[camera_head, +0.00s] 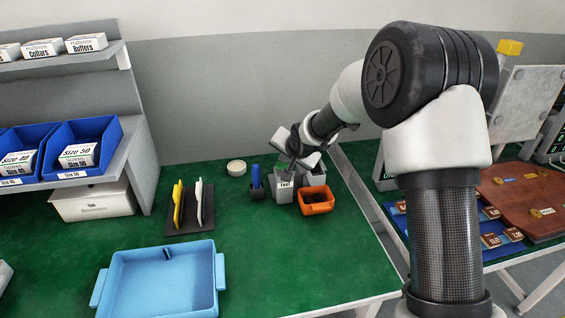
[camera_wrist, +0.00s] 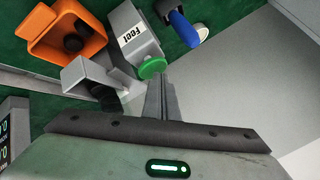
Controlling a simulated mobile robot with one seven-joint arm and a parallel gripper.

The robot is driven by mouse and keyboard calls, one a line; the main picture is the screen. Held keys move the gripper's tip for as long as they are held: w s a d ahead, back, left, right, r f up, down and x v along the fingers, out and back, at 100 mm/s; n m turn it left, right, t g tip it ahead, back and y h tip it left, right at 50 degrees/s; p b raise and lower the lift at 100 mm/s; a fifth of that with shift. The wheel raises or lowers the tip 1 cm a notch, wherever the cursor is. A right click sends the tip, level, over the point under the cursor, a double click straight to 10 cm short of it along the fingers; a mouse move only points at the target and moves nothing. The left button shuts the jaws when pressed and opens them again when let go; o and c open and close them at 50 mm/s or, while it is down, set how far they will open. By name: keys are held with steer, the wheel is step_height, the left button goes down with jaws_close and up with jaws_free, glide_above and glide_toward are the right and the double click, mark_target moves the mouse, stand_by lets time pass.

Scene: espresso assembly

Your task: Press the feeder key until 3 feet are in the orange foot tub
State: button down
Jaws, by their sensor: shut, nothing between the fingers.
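The orange foot tub (camera_head: 316,209) stands at the right of the green table, and it also shows at the top left of the wrist view (camera_wrist: 42,40). In the wrist view two dark feet (camera_wrist: 72,43) seem to lie in it; part of its inside is shaded. The grey feeder (camera_head: 284,193) labelled Feet stands left of the tub. Its round green key (camera_wrist: 152,68) shows in the wrist view. My gripper (camera_wrist: 161,80) is shut and empty, its fingertips right at the key's edge; I cannot tell whether they touch it. In the head view my gripper (camera_head: 290,153) is above the feeder.
A grey block (camera_wrist: 92,76) with dark parts is between tub and gripper in the wrist view. A blue-handled tool (camera_head: 255,176) stands left of the feeder. A rack (camera_head: 189,214) with yellow and white tools and a light blue tray (camera_head: 160,285) are farther left.

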mark_target(285, 166)
steer(key=shift+f+b, duration=0.3)
steer(key=shift+f, duration=0.2)
steer(key=shift+r, duration=0.1)
stand_by(0.3)
steer(key=shift+r+p, duration=0.75)
steer(key=shift+r, duration=0.6)
steer(key=shift+r+p, duration=1.45)
steer(key=shift+r, duration=1.5)
